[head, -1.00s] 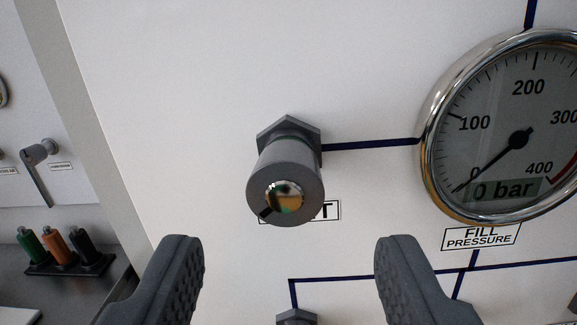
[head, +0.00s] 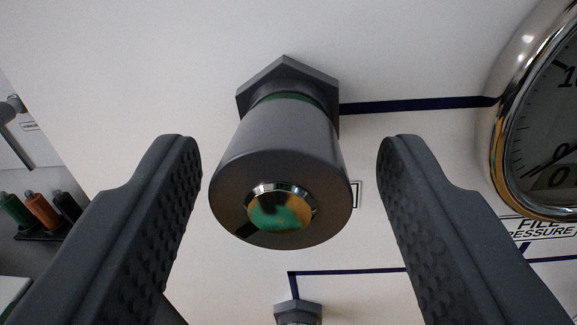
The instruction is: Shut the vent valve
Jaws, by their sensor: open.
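The vent valve is a grey round knob (head: 285,150) with a shiny cap at its front and a hexagonal base against the white panel (head: 150,60). A green ring shows between knob and base. Its label is almost wholly hidden behind the knob. My gripper (head: 289,145) is open, with one dark ridged finger to the left of the knob and one to the right. A gap shows between each finger and the knob, and neither appears to touch it.
A large chrome-rimmed fill pressure gauge (head: 497,150) stands close to the right finger. A second hexagonal fitting (head: 298,311) lies below the knob. Green, orange and black handled items (head: 40,212) stand at the far left. Dark blue lines cross the panel.

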